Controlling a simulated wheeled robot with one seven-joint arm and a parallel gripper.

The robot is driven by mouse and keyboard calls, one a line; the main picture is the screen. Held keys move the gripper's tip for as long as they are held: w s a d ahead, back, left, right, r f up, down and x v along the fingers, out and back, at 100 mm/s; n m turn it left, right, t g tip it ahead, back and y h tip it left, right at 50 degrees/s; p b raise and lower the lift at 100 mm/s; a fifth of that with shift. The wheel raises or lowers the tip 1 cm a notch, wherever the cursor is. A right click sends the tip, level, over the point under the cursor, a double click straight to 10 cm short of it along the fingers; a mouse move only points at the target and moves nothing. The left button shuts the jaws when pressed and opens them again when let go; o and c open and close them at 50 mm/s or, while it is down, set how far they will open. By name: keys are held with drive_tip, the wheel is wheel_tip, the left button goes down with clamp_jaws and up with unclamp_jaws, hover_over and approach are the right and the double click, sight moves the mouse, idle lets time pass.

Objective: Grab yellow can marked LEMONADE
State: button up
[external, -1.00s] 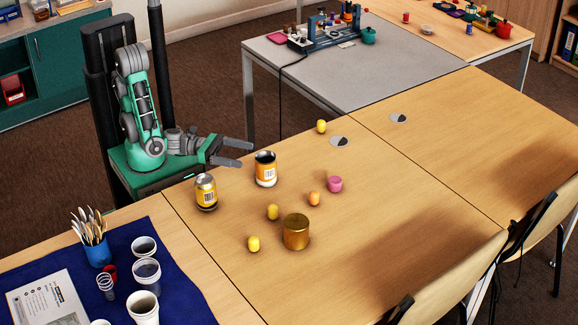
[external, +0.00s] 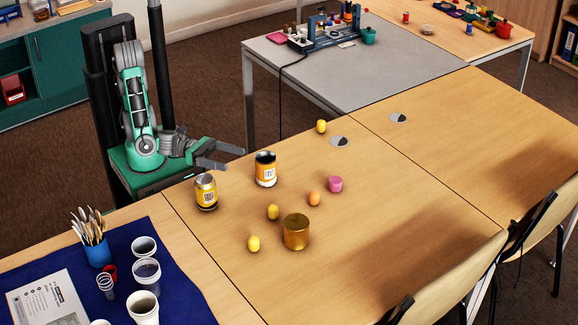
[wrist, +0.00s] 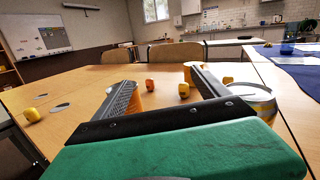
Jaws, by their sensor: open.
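Two cans stand upright on the near wooden table, their lettering too small to read. One is a yellow can with dark bands and a silver top (external: 206,193); the other is an orange-yellow can with a white label and dark rim (external: 265,170). My gripper (external: 236,159) is open and empty at the table's back edge, between the two cans in the picture and touching neither. In the wrist view, a silver-rimmed can (wrist: 262,104) shows just outside the right finger, partly hidden by it.
A gold tin (external: 296,233), a pink jar (external: 335,184), an orange piece (external: 314,199) and several yellow pieces, one here (external: 254,244), stand around the cans. Cups and a cutlery pot (external: 98,253) sit on a blue cloth (external: 190,290) at left. The table's right part is clear.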

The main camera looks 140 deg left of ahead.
sight(213, 193)
drive_tip(key=d+h, duration=0.1)
drive_tip(key=d, duration=0.2)
drive_tip(key=w+d+m+t+h+b, duration=0.1)
drive_tip(key=d, duration=0.2)
drive_tip(key=w+d+m+h, duration=0.1)
drive_tip(key=d, duration=0.2)
drive_tip(key=shift+w+d+r+t+h+b, duration=0.1)
drive_tip(key=shift+w+d+t+h+b, duration=0.1)
drive_tip(key=shift+d+t+h+b, duration=0.15)
drive_tip(key=f, duration=0.1)
drive_tip(key=f+m, duration=0.1)
drive_tip(key=f, duration=0.1)
drive_tip(key=d+f+m+h, duration=0.1)
drive_tip(key=f, duration=0.1)
drive_tip(key=shift+s+d+f+b, duration=0.1)
drive_tip(key=shift+s+f+b, duration=0.15)
drive_tip(key=shift+s+b, duration=0.15)
drive_tip(key=shift+p+x, duration=0.35)
drive_tip(key=shift+x, duration=2.05)
drive_tip(key=shift+c, duration=0.6)
drive_tip(key=shift+g, duration=0.45)
drive_tip(key=c, duration=1.3)
